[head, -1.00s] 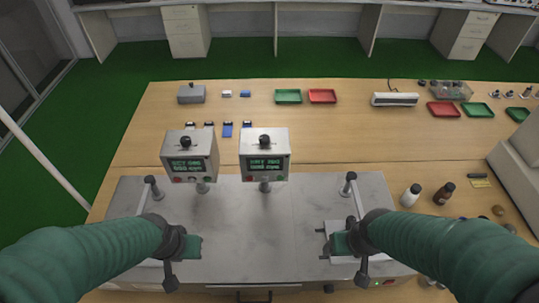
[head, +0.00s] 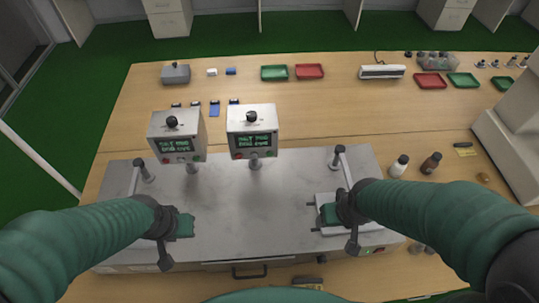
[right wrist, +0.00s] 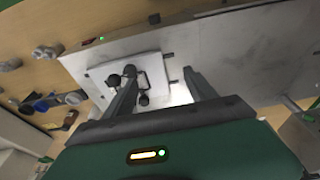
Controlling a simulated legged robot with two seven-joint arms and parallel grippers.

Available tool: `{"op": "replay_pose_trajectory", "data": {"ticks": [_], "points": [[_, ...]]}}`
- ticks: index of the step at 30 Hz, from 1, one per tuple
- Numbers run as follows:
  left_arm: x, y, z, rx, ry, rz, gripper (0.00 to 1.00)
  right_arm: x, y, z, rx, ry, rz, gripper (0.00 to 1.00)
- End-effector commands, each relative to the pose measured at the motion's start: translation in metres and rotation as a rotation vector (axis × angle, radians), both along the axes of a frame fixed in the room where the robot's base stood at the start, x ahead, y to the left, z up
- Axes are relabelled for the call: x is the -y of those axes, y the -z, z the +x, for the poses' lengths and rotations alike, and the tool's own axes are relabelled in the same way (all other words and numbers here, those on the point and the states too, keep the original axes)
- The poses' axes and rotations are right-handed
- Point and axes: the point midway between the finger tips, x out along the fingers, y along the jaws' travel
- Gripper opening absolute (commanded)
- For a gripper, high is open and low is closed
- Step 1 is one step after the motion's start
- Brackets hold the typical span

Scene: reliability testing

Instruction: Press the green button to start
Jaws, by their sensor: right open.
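Two grey control boxes with dark screens of green text stand on the steel bench, the left box (head: 177,125) and the right box (head: 251,120). Each has a black knob on top and small buttons below its screen, too small to read surely. A small green light or button (head: 368,251) shows on the bench's front face at right, and also in the right wrist view (right wrist: 101,38). My right gripper (head: 331,214) is over a white plate (head: 345,229); its fingers are apart and empty in the right wrist view (right wrist: 158,72). My left gripper (head: 182,226) is over the bench's left part, its jaws unclear.
Upright posts (head: 338,158) stand on the steel bench. Behind are green trays (head: 274,73), red trays (head: 310,71) and a grey box (head: 175,74). Bottles (head: 399,166) stand at right. The middle of the steel bench (head: 255,205) is clear.

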Motion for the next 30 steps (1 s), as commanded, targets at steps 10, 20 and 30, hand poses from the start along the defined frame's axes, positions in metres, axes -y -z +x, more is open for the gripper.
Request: {"op": "replay_pose_trajectory", "data": {"ticks": [10, 20, 30], "points": [[0.0, 0.0, 0.0, 0.0, 0.0, 0.0, 0.0, 0.0, 0.0, 0.0, 0.0, 0.0, 0.0, 0.18], [0.0, 0.0, 0.0, 0.0, 0.0, 0.0, 0.0, 0.0, 0.0, 0.0, 0.0, 0.0, 0.0, 0.0], [0.0, 0.0, 0.0, 0.0, 0.0, 0.0, 0.0, 0.0, 0.0, 0.0, 0.0, 0.0, 0.0, 0.0]]}}
